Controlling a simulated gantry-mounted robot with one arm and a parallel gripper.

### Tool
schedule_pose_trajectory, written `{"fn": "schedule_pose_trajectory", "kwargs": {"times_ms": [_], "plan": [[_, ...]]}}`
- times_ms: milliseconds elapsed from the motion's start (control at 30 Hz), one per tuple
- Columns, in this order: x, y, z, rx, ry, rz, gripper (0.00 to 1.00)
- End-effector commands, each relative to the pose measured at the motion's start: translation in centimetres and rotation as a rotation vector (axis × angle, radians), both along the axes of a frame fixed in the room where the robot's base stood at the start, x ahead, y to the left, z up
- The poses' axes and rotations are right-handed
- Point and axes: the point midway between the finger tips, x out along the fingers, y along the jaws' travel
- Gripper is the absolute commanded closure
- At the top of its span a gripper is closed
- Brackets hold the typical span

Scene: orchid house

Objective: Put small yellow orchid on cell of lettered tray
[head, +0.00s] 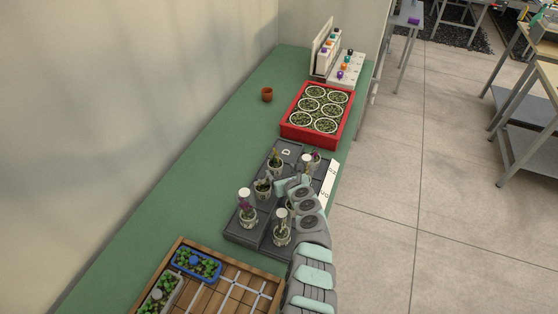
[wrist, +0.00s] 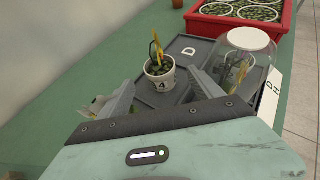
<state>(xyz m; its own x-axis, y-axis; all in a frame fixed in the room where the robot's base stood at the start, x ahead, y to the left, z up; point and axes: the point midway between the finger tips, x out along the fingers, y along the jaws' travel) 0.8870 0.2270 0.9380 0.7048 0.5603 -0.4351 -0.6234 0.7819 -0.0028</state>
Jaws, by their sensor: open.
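The lettered tray (head: 234,233) is dark grey with raised cells; a bare cell marked D (wrist: 190,52) shows in the wrist view. A small yellow orchid (wrist: 157,52) stands upright in a white pot marked 4 (wrist: 160,79), on the tray near the D cell. What looks like the same plant shows in the head view (head: 276,164). My gripper (wrist: 161,82) is open and empty. Its fingertips are apart on either side of the pot in the picture; I see no contact. In the head view my gripper (head: 281,186) is low over the tray among the pots.
A clear-domed plant (wrist: 243,62) stands close by my right finger. Another pot (wrist: 96,108) is partly hidden behind the left finger. More potted plants (head: 247,215) crowd the tray. A red crate (head: 287,131) of pots and a wooden tray (head: 182,246) lie beyond either end.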

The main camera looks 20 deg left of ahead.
Motion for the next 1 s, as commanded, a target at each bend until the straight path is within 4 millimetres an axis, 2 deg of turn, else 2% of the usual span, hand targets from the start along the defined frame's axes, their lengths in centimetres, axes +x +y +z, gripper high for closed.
{"fn": "schedule_pose_trajectory", "kwargs": {"times_ms": [33,400,1000], "plan": [[-0.5,-0.4,1.1,0.001,0.001,-0.003,0.25],[-2.8,-2.2,2.0,0.001,0.001,-0.003,0.25],[-3.1,-2.4,1.9,0.0,-0.001,-0.001,0.25]]}}
